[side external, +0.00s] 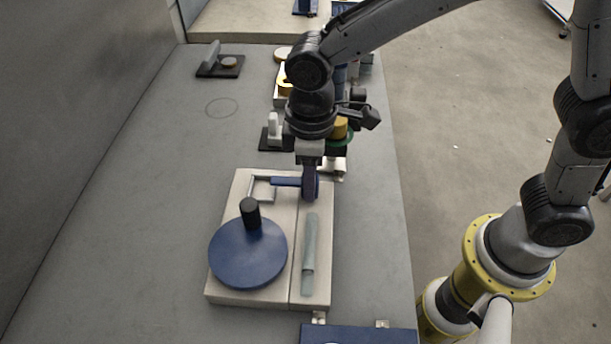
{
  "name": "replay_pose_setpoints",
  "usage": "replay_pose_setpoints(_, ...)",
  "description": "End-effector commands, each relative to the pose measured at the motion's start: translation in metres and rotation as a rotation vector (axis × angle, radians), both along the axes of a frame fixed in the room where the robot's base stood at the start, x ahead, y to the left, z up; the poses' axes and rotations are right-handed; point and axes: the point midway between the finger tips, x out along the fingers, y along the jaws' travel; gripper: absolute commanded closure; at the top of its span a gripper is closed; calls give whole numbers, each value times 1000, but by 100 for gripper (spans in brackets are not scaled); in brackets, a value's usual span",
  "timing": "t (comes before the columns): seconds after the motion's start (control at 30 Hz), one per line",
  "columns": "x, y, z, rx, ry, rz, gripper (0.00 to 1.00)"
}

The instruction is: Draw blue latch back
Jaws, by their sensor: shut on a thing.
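The blue latch (286,181) lies as a short bar across the far part of a pale block (220,290). Its left end is at a small pale bracket (262,189). My gripper (311,190) points down at the latch's right end and is shut on it; the fingers hide that end. A blue round disc (247,262) with a black upright knob (250,213) sits on the near left part of the block. A pale green-grey bar (309,258) lies along the block's right side.
A small dark stand with a grey upright (220,65) is at the far left. Several small parts, with yellow and green pieces, crowd behind my gripper. A blue panel (358,335) is at the near edge. The table's left side is clear.

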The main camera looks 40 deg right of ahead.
Motion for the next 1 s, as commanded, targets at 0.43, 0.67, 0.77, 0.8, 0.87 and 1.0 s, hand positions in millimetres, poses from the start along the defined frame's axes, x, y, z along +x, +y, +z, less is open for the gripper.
replay_pose_setpoints(0.43, -16, -16, 1, -2, 2, 0, 100)
replay_pose_setpoints(0.67, -15, -16, 1, -1, 1, 0, 32)
replay_pose_setpoints(0.77, -15, -15, 1, -1, 0, 0, 32)
replay_pose_setpoints(0.8, -15, -15, 0, -1, -1, 0, 32)
replay_pose_setpoints(0.87, -14, -15, 0, -1, -1, 0, 32)
replay_pose_setpoints(1.0, -14, -15, 1, 0, -3, 0, 32)
